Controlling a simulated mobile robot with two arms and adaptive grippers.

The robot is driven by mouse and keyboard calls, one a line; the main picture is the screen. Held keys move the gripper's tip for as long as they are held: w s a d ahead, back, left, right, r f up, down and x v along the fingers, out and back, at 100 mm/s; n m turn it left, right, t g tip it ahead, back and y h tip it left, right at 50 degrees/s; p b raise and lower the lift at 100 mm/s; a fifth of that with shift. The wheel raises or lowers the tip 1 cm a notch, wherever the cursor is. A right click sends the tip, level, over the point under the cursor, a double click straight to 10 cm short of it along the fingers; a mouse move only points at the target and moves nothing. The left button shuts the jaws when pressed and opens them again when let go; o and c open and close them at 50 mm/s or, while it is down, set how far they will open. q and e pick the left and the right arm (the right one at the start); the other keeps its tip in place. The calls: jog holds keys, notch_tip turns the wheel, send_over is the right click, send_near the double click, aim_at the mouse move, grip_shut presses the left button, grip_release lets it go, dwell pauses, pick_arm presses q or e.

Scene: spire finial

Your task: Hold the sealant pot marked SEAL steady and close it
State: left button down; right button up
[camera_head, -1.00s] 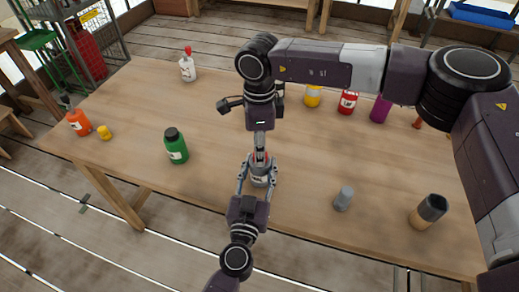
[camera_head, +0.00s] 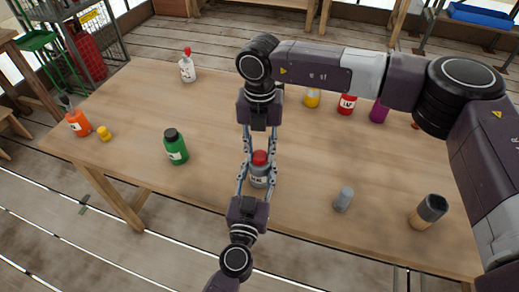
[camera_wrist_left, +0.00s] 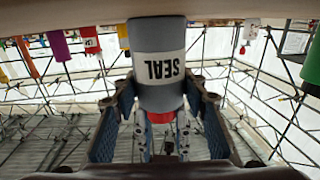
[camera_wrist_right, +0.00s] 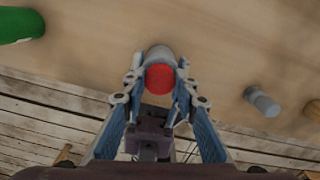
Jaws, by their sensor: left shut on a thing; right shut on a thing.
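The grey sealant pot (camera_head: 258,181) stands upright on the table near its front edge. Its white SEAL label shows upside down in the left wrist view (camera_wrist_left: 160,68). A red cap (camera_head: 260,158) sits on top of the pot; it also shows in the right wrist view (camera_wrist_right: 160,78). My left gripper (camera_head: 258,174) is shut on the pot's sides from the front. My right gripper (camera_head: 260,154) points down from above and is shut on the cap, a finger on each side. Whether the cap is fully tight cannot be seen.
A green bottle (camera_head: 175,147) stands left of the pot. A small grey bottle (camera_head: 343,199) and a dark-topped brown container (camera_head: 428,212) stand to the right. Yellow (camera_head: 312,97), red (camera_head: 347,103) and purple (camera_head: 380,109) containers stand behind, near my right arm.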

jog(key=m, duration=0.6)
jog(key=shift+m, duration=0.4)
jog(key=m, duration=0.6)
jog(key=shift+d+m, duration=0.1)
jog(key=shift+m, duration=0.3)
jog(key=o, duration=0.8)
jog(key=shift+c, duration=0.2)
jog(key=shift+s+r, duration=0.1)
jog(key=shift+r, duration=2.15)
jog(key=shift+c, duration=0.4)
